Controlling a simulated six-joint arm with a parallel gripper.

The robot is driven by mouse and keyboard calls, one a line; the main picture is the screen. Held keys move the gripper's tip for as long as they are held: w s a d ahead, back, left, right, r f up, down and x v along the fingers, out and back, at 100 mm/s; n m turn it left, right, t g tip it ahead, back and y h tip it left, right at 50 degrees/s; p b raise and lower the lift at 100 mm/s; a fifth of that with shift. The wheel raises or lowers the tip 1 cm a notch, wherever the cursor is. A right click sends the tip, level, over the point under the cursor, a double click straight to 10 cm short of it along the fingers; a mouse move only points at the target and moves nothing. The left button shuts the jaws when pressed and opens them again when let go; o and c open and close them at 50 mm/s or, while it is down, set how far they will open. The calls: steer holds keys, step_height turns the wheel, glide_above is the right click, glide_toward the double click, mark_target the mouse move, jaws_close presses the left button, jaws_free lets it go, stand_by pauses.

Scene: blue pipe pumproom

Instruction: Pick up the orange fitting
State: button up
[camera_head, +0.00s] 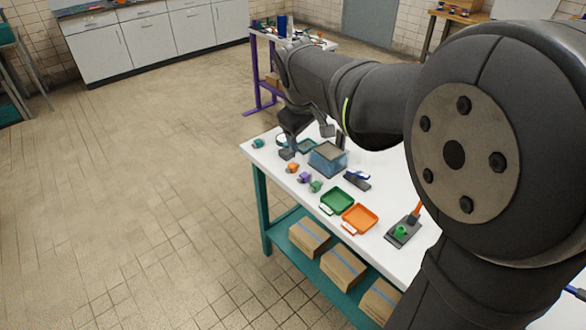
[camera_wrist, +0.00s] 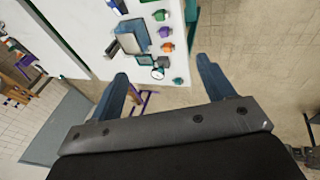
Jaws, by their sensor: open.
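The orange fitting (camera_head: 293,167) lies on the white table near its left edge, in a row with a purple fitting (camera_head: 304,177) and a green fitting (camera_head: 316,186). In the wrist view the orange fitting (camera_wrist: 167,47) shows whole, beyond the fingertips and between their lines. My gripper (camera_wrist: 163,80) is open with nothing between its fingers. In the head view my gripper (camera_head: 308,140) hangs above the table's far end, behind the orange fitting and apart from it. The arm does not hide the orange fitting.
A blue-sided bin (camera_head: 328,160) stands right of the fittings. A teal fitting (camera_head: 258,143) lies by the far left corner. A green tray (camera_head: 337,201) and an orange tray (camera_head: 360,218) lie nearer. The wrist view shows a round magnifier-like item (camera_wrist: 157,73) near the teal fitting.

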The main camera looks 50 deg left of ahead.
steer(key=g+h, duration=0.2)
steer(key=g, duration=0.2)
glide_above(292, 165)
step_height(292, 165, down, 12)
step_height(292, 165, down, 12)
steer(key=shift+s+a+r, duration=0.1)
steer(key=shift+r, duration=0.05)
steer(key=shift+w+f, duration=0.15)
steer(key=shift+f, duration=1.2)
steer(key=shift+w+f, duration=0.1)
steer(key=shift+f, duration=1.2)
steer(key=c, duration=1.1)
steer(key=shift+c, duration=0.2)
steer(key=shift+r, duration=0.15)
